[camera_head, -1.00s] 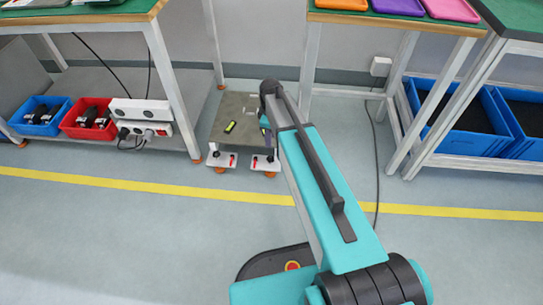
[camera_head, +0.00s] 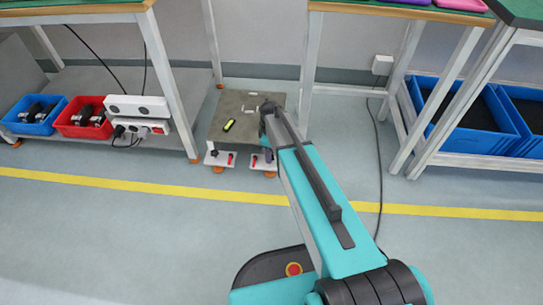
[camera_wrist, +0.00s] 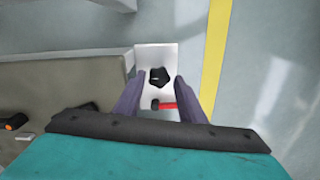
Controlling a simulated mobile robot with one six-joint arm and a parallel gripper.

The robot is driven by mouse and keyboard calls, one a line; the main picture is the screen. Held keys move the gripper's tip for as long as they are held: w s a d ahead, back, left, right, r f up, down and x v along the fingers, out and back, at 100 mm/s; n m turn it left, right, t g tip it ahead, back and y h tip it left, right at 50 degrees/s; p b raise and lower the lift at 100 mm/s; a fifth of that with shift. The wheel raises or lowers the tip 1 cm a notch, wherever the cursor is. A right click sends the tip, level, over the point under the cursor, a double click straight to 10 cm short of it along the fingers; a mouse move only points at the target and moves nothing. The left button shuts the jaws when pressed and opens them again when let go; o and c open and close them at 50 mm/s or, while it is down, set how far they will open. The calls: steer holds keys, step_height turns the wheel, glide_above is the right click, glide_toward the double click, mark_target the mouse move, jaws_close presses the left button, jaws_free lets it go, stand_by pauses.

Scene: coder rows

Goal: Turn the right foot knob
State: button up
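The right foot knob (camera_wrist: 159,77) is a black star-shaped knob on a white foot plate (camera_wrist: 153,58) in the wrist view. A red lever (camera_wrist: 168,105) with a black end sits beside it on the plate. My gripper (camera_wrist: 159,83) is open, with one purple finger on each side of the knob and a gap to it. I cannot tell the fingertip height over the plate. In the head view the right foot plate (camera_head: 257,165) shows at the machine's front right; my arm and gripper hide its knob. The left foot plate (camera_head: 217,161) stands apart to the left.
The feet belong to a low grey-brown platform (camera_head: 228,105) bearing a black and yellow-green item (camera_head: 228,125). Table legs stand on both sides. Left are a red bin (camera_head: 76,129), a blue bin (camera_head: 37,128) and a power strip (camera_head: 141,126). The floor in front is clear.

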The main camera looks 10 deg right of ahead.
steer(key=shift+f, duration=0.3)
steer(key=c, duration=0.8)
steer(key=shift+o, duration=0.2)
steer(key=shift+d, duration=0.35)
steer(key=shift+a, duration=0.3)
steer(key=shift+a+r+m+p, duration=0.1)
steer(key=shift+a+m+p, duration=0.1)
steer(key=shift+m+p, duration=0.15)
steer(key=shift+p, duration=0.5)
